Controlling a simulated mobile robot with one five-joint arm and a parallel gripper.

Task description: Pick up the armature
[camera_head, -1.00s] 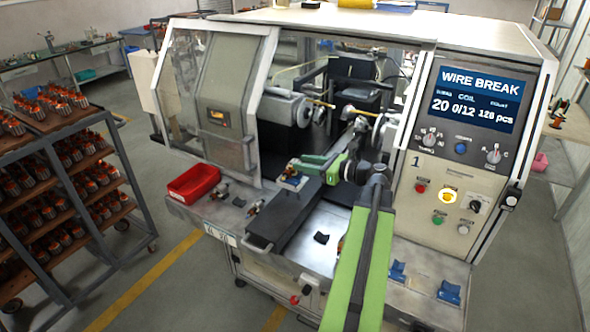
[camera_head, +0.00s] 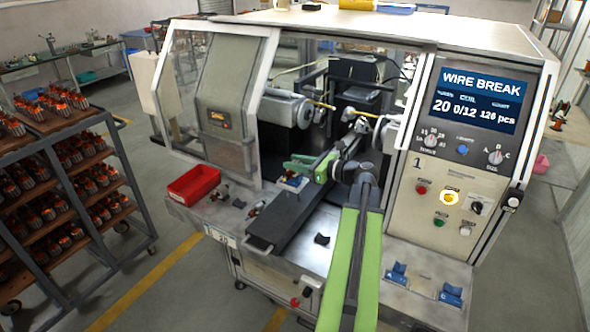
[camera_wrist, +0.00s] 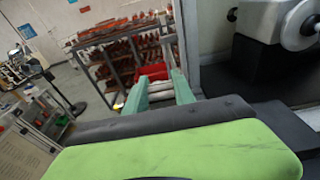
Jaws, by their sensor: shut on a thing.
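My gripper (camera_head: 301,167) reaches from the right over the dark slide in front of the winding machine. Its green fingers also show in the wrist view (camera_wrist: 160,92), shut on a pale grey piece (camera_wrist: 160,91) that looks like the armature. It is mostly hidden by the fingers and too small to make out well. A small blue holder (camera_head: 293,182) sits just below the fingertips in the head view; I cannot tell whether the held piece is clear of it.
A red tray (camera_head: 193,184) and small parts (camera_head: 257,209) lie on the machine's front ledge. Blue holders (camera_head: 450,294) stand at the front right. The machine's screen (camera_head: 479,97) reads "WIRE BREAK". A rack of armatures (camera_head: 70,150) stands left. The aisle floor is clear.

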